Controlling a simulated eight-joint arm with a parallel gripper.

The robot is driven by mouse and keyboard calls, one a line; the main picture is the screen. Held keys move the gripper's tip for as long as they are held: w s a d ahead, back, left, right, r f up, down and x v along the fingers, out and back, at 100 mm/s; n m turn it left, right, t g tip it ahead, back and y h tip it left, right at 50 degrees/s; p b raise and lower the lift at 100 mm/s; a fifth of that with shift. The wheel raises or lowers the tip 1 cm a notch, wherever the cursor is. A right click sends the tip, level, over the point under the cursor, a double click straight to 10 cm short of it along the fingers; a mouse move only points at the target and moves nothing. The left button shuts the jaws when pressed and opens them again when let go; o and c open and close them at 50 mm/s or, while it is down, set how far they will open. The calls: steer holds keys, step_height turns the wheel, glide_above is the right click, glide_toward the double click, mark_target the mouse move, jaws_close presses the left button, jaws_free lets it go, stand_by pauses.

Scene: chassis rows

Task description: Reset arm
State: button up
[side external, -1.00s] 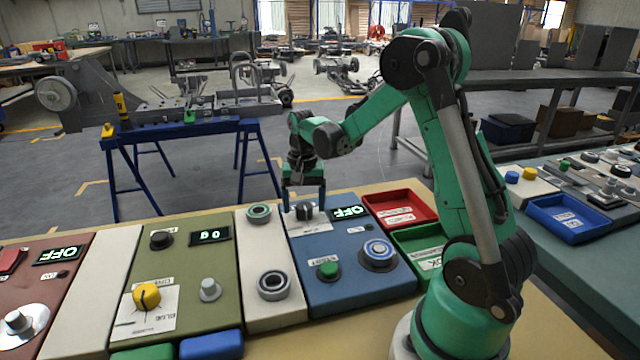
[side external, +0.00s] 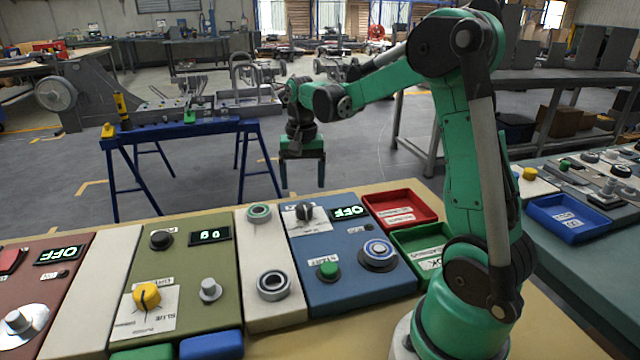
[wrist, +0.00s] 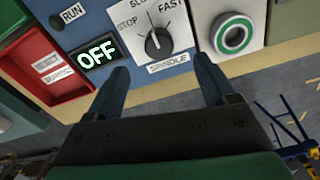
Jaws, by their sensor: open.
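My gripper (side external: 303,176) is open and empty. In the side external view it hangs in the air above and behind the back edge of the blue panel (side external: 345,277). The black spindle knob (side external: 305,210) on that panel stands apart from the fingers. In the wrist view my gripper (wrist: 163,85) has its two fingers spread, with the knob (wrist: 158,44) beyond them, its pointer between STOP and FAST. The display beside the knob reads OFF (side external: 349,212), also in the wrist view (wrist: 99,51).
A red tray (side external: 428,212) and a green tray (side external: 405,243) lie right of the blue panel. A cream panel (side external: 262,322) with ring buttons and an olive panel (side external: 190,280) with knobs lie left. A blue trestle bench (side external: 170,128) stands behind. Open floor lies behind the panels.

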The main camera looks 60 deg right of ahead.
steer(key=s+a+r+n+t, duration=0.1)
steer(key=s+a+n+t, duration=0.2)
steer(key=a+n, duration=0.2)
steer(key=s+a+r+n+t, duration=0.2)
steer(key=a+n, duration=0.4)
steer(key=a, duration=0.6)
steer(key=shift+s+r+t, duration=0.25)
steer(key=shift+s+t, duration=0.25)
steer(key=shift+t, duration=0.6)
